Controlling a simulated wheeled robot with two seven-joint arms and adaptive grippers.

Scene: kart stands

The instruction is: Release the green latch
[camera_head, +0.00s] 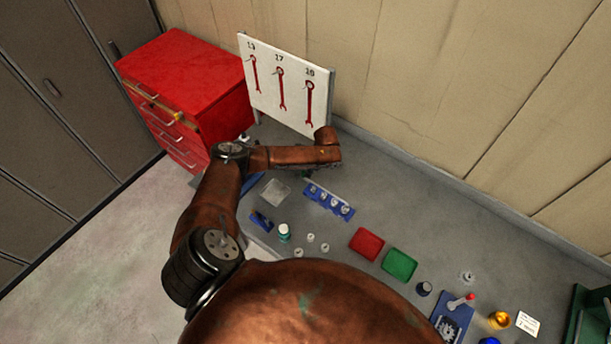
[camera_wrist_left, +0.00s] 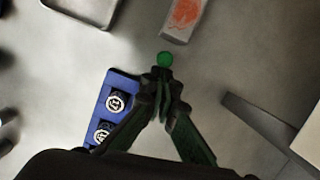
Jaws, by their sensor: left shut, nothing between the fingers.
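In the left wrist view, a small round green knob (camera_wrist_left: 165,59), perhaps the green latch, shows just beyond the fingertips of my left gripper (camera_wrist_left: 164,88). The fingers come together and hold nothing. I cannot tell whether they touch the knob. In the head view my left arm reaches across to the area under the white tool board, and its fingers are hidden there. I cannot pick out the green latch in the head view. My right gripper is in neither view.
A blue holder (camera_wrist_left: 103,111) with round pieces lies left of the fingers; the head view shows a blue holder (camera_head: 328,201) too. A red drawer cabinet (camera_head: 190,75) and the white board (camera_head: 286,85) stand behind. A red tray (camera_head: 367,243) and green tray (camera_head: 399,264) lie right.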

